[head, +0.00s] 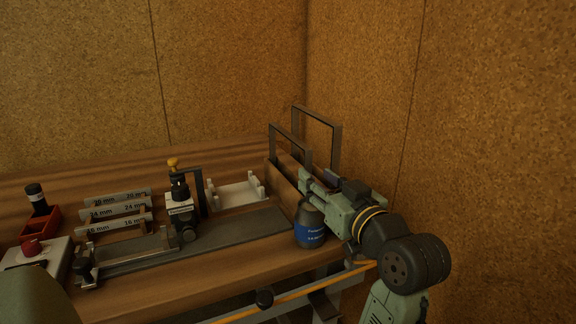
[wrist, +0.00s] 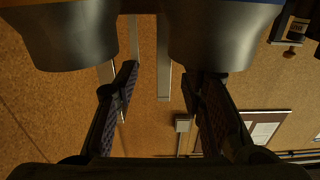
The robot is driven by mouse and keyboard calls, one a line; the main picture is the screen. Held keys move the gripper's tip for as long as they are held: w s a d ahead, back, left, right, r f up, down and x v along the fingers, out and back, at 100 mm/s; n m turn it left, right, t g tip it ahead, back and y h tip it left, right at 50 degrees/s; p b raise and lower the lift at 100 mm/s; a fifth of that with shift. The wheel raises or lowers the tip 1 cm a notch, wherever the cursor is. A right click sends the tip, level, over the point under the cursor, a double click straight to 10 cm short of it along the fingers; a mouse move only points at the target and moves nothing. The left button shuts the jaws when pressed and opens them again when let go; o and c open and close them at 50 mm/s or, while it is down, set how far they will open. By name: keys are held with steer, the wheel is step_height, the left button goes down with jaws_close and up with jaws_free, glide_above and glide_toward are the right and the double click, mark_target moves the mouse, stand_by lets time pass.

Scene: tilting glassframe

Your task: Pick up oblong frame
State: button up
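Two thin grey oblong frames stand upright at the back right end of the bench: a nearer frame (head: 309,155) and a farther, taller-looking frame (head: 337,145). I cannot tell which is the task's frame. My gripper (head: 304,180) is close beside their lower parts, partly overlapping them in the head view. In the wrist view my gripper (wrist: 160,74) has its two dark fingers spread apart. A pale grey bar (wrist: 164,85) shows in the gap between them; I see no finger closed on it. The frames' lower right parts are hidden by my arm in the head view.
A dark jar with a blue label (head: 309,228) stands just below my gripper. A white rack (head: 236,194), a black-and-white fixture (head: 180,208) and labelled bars (head: 121,208) occupy the bench leftward. A cork-like wall (head: 370,90) rises close on the right.

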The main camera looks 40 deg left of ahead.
steer(key=x, duration=0.2)
steer(key=p+x, duration=0.1)
steer(key=x, duration=0.1)
steer(key=shift+s+a, duration=0.1)
steer(key=shift+a, duration=0.3)
jaws_close()
